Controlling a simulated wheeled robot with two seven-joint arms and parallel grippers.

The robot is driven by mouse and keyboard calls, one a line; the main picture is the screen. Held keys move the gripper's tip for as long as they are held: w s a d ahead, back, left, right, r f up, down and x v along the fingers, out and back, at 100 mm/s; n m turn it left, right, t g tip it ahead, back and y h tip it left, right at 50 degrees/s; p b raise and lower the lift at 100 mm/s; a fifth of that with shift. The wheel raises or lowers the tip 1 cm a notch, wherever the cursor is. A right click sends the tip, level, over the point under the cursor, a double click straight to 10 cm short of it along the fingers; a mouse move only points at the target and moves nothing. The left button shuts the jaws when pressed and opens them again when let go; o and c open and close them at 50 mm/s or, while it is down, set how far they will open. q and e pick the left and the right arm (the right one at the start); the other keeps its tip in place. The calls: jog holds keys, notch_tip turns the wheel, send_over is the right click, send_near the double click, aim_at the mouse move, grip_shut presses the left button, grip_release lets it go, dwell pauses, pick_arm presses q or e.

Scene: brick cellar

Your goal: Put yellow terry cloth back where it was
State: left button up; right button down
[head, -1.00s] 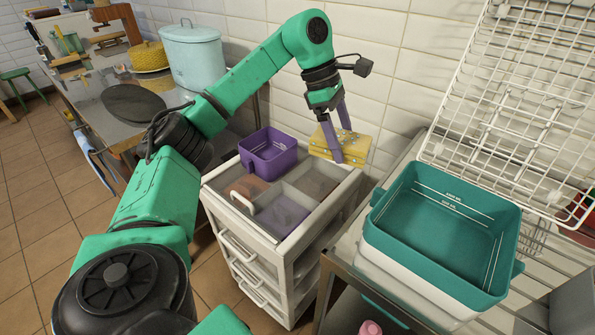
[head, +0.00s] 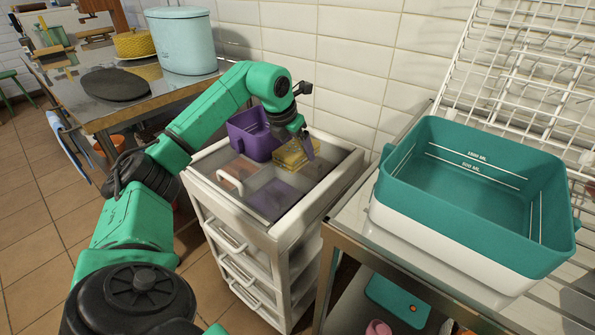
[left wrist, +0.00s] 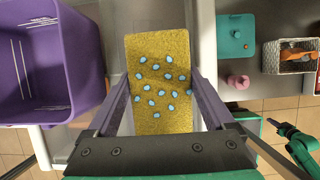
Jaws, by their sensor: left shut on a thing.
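The yellow terry cloth (head: 290,156), dotted with pale blue spots, is in my left gripper (head: 303,150) over the rear right part of the white drawer cart's top (head: 330,183). I cannot tell whether the cloth touches the cart. In the left wrist view the cloth (left wrist: 158,62) is a flat yellow block between the two purple fingers of my left gripper (left wrist: 160,92), which are shut on it. The purple bin (head: 250,137) stands just left of the cloth, and it also shows in the left wrist view (left wrist: 78,60). My right gripper is not in view.
A teal basin (head: 470,200) stands on the metal rack at right, below a white wire rack (head: 540,70). A table at left holds a pale blue pot (head: 182,45) and a dark round mat (head: 115,84). The cart's front compartments (head: 272,199) are clear of my gripper.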

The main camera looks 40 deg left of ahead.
aim_at(298, 174)
pick_arm(q)
notch_tip(298, 174, down, 5)
jog(key=shift+f+b, duration=0.1)
jog(key=shift+b, duration=0.25)
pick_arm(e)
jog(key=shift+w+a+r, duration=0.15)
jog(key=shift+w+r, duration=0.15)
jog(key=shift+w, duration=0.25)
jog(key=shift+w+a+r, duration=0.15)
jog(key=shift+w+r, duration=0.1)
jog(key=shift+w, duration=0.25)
pick_arm(q)
jog(key=o, duration=0.9)
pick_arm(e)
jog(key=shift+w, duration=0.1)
pick_arm(q)
jog(key=p+v, duration=0.1)
jog(key=v, duration=1.1)
jog(key=shift+d+p, duration=0.1)
jog(key=shift+p, duration=0.2)
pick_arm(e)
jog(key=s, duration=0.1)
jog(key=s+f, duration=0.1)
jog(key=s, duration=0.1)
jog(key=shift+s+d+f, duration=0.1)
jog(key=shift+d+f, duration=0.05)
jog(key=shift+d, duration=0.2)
